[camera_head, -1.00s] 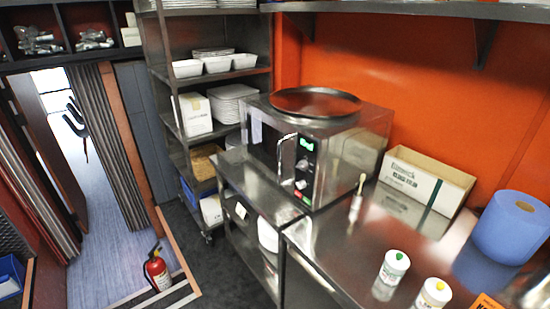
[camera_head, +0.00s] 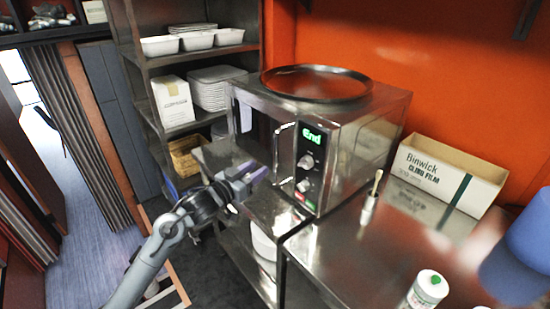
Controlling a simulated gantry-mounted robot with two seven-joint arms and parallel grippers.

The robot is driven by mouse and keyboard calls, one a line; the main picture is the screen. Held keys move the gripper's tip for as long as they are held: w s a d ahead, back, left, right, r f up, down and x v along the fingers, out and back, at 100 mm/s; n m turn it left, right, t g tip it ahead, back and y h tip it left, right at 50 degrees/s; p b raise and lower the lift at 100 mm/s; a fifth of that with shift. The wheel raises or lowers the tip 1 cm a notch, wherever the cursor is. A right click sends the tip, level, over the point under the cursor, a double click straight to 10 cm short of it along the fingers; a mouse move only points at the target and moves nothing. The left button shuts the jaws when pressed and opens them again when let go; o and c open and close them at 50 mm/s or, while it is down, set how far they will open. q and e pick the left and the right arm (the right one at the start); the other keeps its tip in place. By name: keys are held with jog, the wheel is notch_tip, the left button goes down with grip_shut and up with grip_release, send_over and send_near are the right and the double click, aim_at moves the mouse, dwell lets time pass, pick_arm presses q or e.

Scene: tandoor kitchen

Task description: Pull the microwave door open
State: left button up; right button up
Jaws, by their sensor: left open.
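The steel microwave (camera_head: 350,135) stands on a steel counter, its front facing left, with a lit green "End" display. Its door (camera_head: 250,125) looks shut. The chrome door handle (camera_head: 280,158) is a vertical bar beside the control panel. My left gripper (camera_head: 262,174) is open, in front of the lower part of the door, a little left of and below the handle. I cannot tell whether it touches the door; nothing shows between its fingers. My right gripper is not in view.
A round dark tray (camera_head: 316,83) lies on the microwave. A cling film box (camera_head: 448,175), a brush in a small holder (camera_head: 370,200), a white bottle (camera_head: 427,290) and a blue roll (camera_head: 520,250) stand to the right. A shelf rack (camera_head: 150,100) stands behind left.

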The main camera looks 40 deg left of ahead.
aim_at(274, 157)
pick_arm(q)
jog(key=w+p, duration=0.2)
jog(key=w, duration=0.6)
jog(key=shift+r, duration=0.1)
jog(key=shift+w, duration=0.95)
grip_shut()
